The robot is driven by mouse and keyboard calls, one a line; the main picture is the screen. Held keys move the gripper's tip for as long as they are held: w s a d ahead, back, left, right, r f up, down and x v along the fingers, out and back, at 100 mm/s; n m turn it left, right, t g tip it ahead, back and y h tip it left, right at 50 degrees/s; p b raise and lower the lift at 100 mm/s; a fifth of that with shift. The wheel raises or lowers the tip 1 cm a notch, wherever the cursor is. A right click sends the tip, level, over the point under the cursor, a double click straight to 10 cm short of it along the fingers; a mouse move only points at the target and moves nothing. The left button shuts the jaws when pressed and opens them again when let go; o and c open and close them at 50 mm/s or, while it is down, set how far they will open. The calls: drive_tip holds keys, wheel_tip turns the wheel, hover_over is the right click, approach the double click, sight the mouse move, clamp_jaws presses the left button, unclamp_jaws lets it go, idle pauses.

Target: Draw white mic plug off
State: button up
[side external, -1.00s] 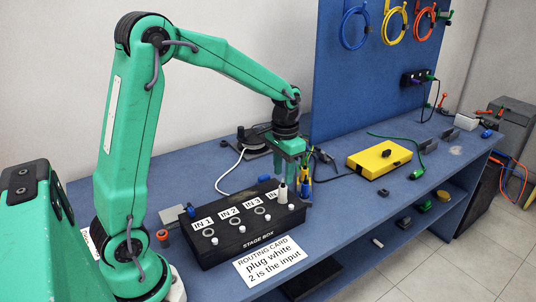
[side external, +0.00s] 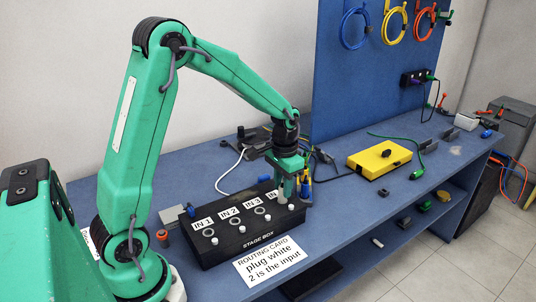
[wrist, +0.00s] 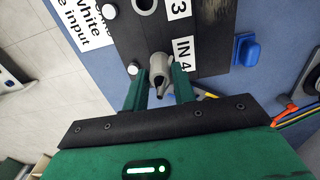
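The white mic plug (wrist: 160,70) looks pale grey in the wrist view and stands in the IN 4 end of the black stage box (side external: 236,243). In the side view my gripper (side external: 293,192) is low over the right end of the box.
The routing card (side external: 270,261) lies in front of the box. A blue plug (wrist: 247,50) lies on the bench beside the IN 4 end. A yellow box (side external: 375,160) stands further right. Cables and a dark coil lie behind my gripper.

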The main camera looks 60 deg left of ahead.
clamp_jaws()
drive_tip(key=shift+r, duration=0.4)
drive_tip(key=shift+r, duration=2.3)
